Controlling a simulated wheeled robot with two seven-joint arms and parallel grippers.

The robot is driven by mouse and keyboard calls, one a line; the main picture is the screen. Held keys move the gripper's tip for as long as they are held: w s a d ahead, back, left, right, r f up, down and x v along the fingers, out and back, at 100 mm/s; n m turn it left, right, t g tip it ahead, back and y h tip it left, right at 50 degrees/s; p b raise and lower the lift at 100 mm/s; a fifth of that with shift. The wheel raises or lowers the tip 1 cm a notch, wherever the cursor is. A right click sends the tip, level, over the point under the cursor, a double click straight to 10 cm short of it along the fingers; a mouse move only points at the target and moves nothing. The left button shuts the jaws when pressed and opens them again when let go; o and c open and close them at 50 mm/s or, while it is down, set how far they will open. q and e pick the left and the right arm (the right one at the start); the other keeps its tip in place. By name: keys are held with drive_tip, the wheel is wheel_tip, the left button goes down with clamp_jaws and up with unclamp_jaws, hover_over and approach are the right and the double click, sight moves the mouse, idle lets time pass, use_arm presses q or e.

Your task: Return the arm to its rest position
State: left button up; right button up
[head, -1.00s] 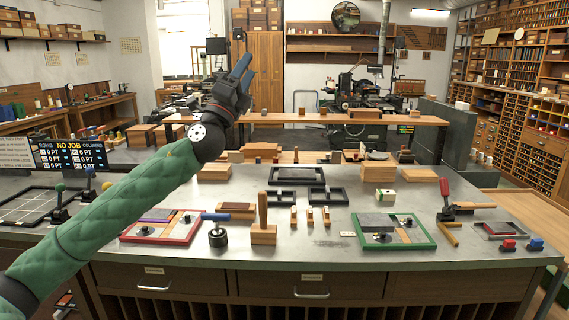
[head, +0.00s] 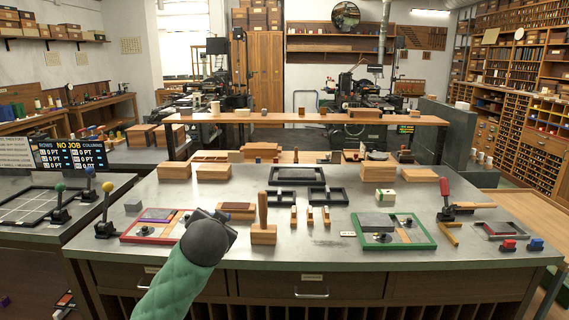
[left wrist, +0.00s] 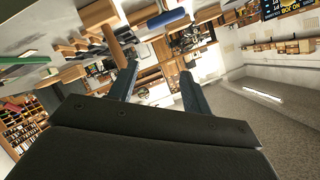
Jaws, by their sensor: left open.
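My left arm (head: 176,288) in its green sleeve comes up from the bottom of the head view. Its dark rounded joint (head: 205,243) is in front of the table's front edge, left of centre. The fingers cannot be made out in the head view. In the left wrist view my left gripper (left wrist: 158,68) is open, its two dark fingers apart with nothing held between them. That view is steeply tilted. My right gripper is not in view.
The metal-topped table (head: 330,255) holds a red-framed tray (head: 140,232), a wooden block with upright handle (head: 263,235), black frames (head: 297,175) and a green-framed tray (head: 425,243). Levers (head: 105,215) stand at the left. My arm hides the red tray's right part.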

use_arm(q)
drive_tip(key=s+f+n+g+h, duration=0.2)
drive_tip(key=s+f+g, duration=0.2)
drive_tip(key=s+f, duration=1.25)
drive_tip(key=s+f+n+g+h, duration=0.1)
drive_tip(key=s+f+g, duration=0.4)
drive_tip(key=s+f, duration=1.15)
drive_tip(key=s+d+f+g, duration=0.1)
drive_tip(key=s+f+g, duration=0.2)
drive_tip(key=s+f, duration=0.8)
drive_tip(key=shift+d+f+n, duration=0.25)
drive_tip(key=shift+d+n, duration=0.05)
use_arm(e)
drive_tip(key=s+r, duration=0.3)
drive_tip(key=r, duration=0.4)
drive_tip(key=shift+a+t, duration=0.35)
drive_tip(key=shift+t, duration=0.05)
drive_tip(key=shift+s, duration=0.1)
